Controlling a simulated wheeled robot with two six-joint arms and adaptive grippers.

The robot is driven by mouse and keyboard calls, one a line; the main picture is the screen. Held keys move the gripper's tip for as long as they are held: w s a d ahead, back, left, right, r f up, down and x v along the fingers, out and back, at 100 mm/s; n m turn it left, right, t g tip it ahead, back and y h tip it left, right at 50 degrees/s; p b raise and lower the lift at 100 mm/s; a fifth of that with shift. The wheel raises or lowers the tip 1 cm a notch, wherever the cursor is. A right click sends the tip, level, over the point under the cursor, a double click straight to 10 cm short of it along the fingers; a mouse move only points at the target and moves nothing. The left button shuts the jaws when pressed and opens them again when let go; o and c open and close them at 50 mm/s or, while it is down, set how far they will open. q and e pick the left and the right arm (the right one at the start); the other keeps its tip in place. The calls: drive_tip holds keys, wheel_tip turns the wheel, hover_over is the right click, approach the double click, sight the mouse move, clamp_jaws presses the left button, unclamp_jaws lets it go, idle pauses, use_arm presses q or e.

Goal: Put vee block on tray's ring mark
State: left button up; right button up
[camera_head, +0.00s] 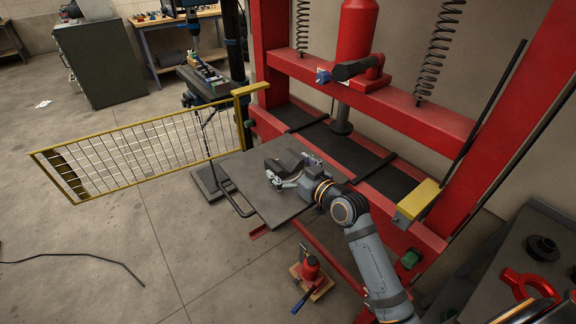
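The grey flat tray (262,208) extends from the front of the red press, with a dark bar handle (236,200) at its left side. My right gripper (280,181) is low over the middle of the tray, its arm coming in from the lower right. A dark grey block (282,160), which looks like the vee block, is at the gripper's far side on the tray. I cannot tell whether the fingers touch it or are open or shut. No ring mark shows; the gripper and block may cover it. My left gripper is not in view.
The red press frame (265,60) with its ram (342,119) stands behind the tray. A yellow mesh guard (130,158) stands open at the left. A small red jack (311,270) is on the floor below. A dark bench (500,275) is at lower right.

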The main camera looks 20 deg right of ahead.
drive_tip(key=shift+r, duration=0.25)
drive_tip(key=p+v, duration=0.1)
drive_tip(key=v, duration=0.5)
drive_tip(key=shift+s+d+p, duration=0.15)
drive_tip(key=shift+s+p, duration=0.15)
drive_tip(key=shift+s, duration=0.05)
drive_tip(key=p+v, duration=0.4)
drive_tip(key=shift+w+r, duration=0.1)
drive_tip(key=shift+r, duration=0.1)
drive_tip(key=shift+s+d+f+p, duration=0.15)
drive_tip(key=shift+s+p, duration=0.55)
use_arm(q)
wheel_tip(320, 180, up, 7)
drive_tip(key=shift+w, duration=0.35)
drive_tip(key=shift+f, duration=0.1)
use_arm(e)
drive_tip(key=shift+f, duration=0.1)
